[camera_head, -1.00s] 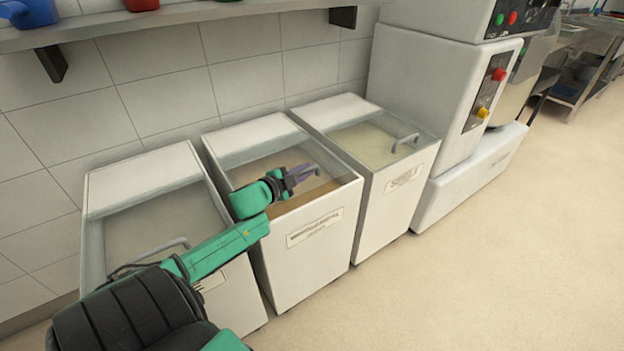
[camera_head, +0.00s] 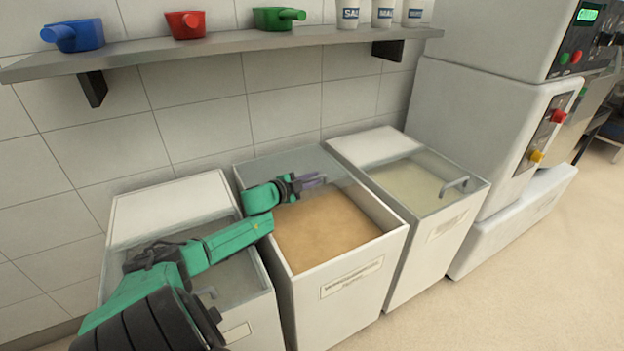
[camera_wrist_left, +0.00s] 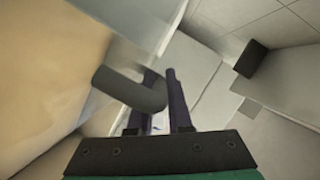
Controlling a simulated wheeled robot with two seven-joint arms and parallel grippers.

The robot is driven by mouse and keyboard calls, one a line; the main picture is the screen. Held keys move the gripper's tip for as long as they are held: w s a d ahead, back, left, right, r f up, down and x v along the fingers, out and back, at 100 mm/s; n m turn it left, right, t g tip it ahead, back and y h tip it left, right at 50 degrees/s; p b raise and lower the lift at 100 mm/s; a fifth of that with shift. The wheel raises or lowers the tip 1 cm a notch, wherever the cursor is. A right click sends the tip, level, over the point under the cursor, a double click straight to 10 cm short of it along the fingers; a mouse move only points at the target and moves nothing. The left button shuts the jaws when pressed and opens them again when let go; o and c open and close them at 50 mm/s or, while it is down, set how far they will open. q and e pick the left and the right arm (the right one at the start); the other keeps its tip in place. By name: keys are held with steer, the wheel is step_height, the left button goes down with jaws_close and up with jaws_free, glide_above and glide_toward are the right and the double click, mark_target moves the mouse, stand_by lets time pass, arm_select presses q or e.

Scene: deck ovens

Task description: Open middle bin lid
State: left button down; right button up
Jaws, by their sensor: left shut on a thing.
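The middle bin (camera_head: 365,266) is a white box with a label on its front and tan flour (camera_head: 325,232) inside. Its front opening is uncovered, and its clear lid (camera_head: 287,163) lies back over the rear part of the bin, by the wall. My left gripper (camera_head: 314,180) is at the rear of the opening. In the left wrist view the gripper (camera_wrist_left: 163,88) is shut on the lid's grey curved handle (camera_wrist_left: 128,90). The handle is hidden by the gripper in the head view. My right gripper is not in view.
The left bin (camera_head: 170,205) and right bin (camera_head: 445,228) stand on both sides with clear lids closed. A wall shelf (camera_head: 225,46) with scoops and cups runs above. A white machine (camera_head: 480,120) stands at the right.

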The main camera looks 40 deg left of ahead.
arm_select(q)
steer(key=c, duration=1.1)
jaws_free()
steer(key=shift+s, duration=0.1)
steer(key=shift+s+d, duration=0.1)
steer(key=shift+s, duration=0.1)
steer(key=p+v, duration=0.2)
steer(key=v, duration=0.3)
steer(key=shift+s+r+p, duration=0.2)
steer(key=shift+p, duration=0.2)
steer(key=p+v, duration=0.2)
steer(key=v, duration=0.6)
steer(key=shift+s+p, duration=0.3)
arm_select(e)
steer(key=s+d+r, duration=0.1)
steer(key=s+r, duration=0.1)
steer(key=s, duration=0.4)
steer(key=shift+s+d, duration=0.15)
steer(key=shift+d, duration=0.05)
